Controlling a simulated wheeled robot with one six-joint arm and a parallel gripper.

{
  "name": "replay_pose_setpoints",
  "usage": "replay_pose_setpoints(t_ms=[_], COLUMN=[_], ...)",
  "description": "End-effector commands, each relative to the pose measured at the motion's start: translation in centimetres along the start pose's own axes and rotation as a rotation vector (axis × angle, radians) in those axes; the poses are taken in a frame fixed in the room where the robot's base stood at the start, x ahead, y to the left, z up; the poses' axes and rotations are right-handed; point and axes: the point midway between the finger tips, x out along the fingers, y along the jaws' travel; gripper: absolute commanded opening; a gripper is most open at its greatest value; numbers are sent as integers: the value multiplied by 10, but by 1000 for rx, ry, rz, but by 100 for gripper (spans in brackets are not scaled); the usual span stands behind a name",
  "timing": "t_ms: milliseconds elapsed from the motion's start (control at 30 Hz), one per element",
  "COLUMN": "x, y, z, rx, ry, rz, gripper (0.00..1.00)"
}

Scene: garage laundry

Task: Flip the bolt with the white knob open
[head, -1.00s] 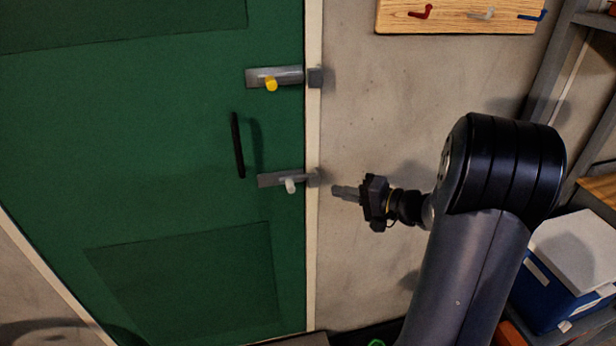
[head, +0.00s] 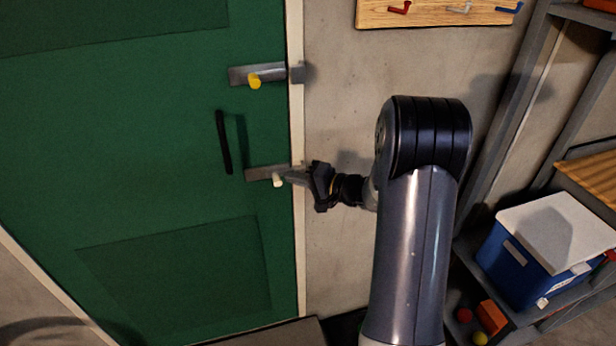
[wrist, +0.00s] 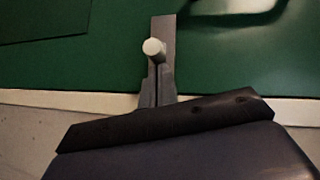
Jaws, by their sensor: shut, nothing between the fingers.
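The lower bolt (head: 257,173) lies flat across the right edge of the green door (head: 130,180). Its white knob (head: 278,181) points outward, and the knob also shows in the wrist view (wrist: 154,47). My gripper (head: 290,177) is shut and empty, with its fingertips right beside the knob on its right side. In the wrist view the fingers (wrist: 157,85) reach up to the knob over the bolt's plate (wrist: 163,30); I cannot tell whether they touch the knob. The bolt's catch on the frame is hidden behind my gripper.
An upper bolt with a yellow knob (head: 254,82) sits higher on the door. A black door handle (head: 224,142) stands left of the lower bolt. A wooden hook board (head: 440,12) hangs on the wall. Shelves with a blue cooler (head: 520,255) stand at the right.

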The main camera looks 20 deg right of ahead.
Motion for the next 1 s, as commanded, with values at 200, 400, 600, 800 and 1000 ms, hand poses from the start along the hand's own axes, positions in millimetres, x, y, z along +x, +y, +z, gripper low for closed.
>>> replay_pose_setpoints(t_ms=[200,400,600,800,1000], x=[6,6,15,27,30], y=[0,1,2,-4,-8], z=[0,0,9,22,26], rx=[0,0,-3,-3,0], ry=[-1,0,-2,-2,-1], rz=[0,0,0,0,1], gripper=[0,0,0,0,0])
